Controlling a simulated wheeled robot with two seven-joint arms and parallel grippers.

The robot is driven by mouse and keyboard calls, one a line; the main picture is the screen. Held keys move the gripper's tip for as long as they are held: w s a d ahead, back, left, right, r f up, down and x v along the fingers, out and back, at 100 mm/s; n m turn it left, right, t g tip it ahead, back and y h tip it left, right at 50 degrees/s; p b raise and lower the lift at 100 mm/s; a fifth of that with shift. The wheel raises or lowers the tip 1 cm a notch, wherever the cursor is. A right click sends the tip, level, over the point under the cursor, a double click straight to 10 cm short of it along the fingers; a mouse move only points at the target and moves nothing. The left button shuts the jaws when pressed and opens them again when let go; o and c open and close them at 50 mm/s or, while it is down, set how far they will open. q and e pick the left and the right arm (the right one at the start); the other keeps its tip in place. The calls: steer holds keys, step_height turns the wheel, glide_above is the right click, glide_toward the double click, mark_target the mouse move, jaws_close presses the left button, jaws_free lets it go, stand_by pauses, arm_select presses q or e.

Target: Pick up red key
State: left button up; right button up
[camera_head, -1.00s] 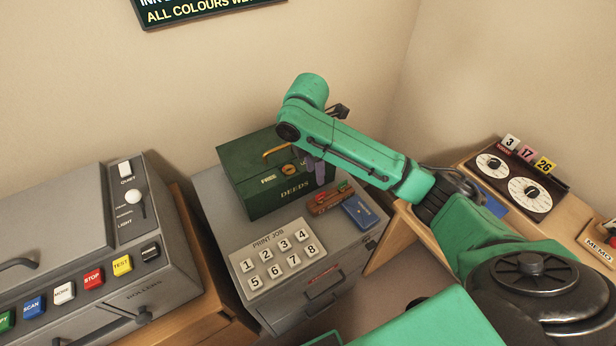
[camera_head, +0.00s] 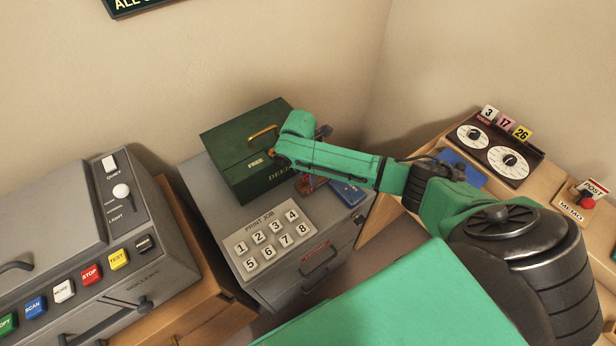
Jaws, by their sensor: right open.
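A small brown rack (camera_head: 312,184) stands in front of the green deeds box on the grey cabinet. My right forearm covers most of it. I cannot make out the red key: the rack's upper part is hidden behind the arm. My right arm reaches in from the right. My left gripper is out of view.
The green deeds box (camera_head: 238,165) with its orange handle stands behind the rack. A blue box (camera_head: 347,194) lies to the right of it. A numbered print-job keypad (camera_head: 268,243) is in front. A grey machine (camera_head: 60,235) stands left, and a desk with dials (camera_head: 490,150) right.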

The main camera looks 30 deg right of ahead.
steer(key=shift+w, duration=0.1)
jaws_close()
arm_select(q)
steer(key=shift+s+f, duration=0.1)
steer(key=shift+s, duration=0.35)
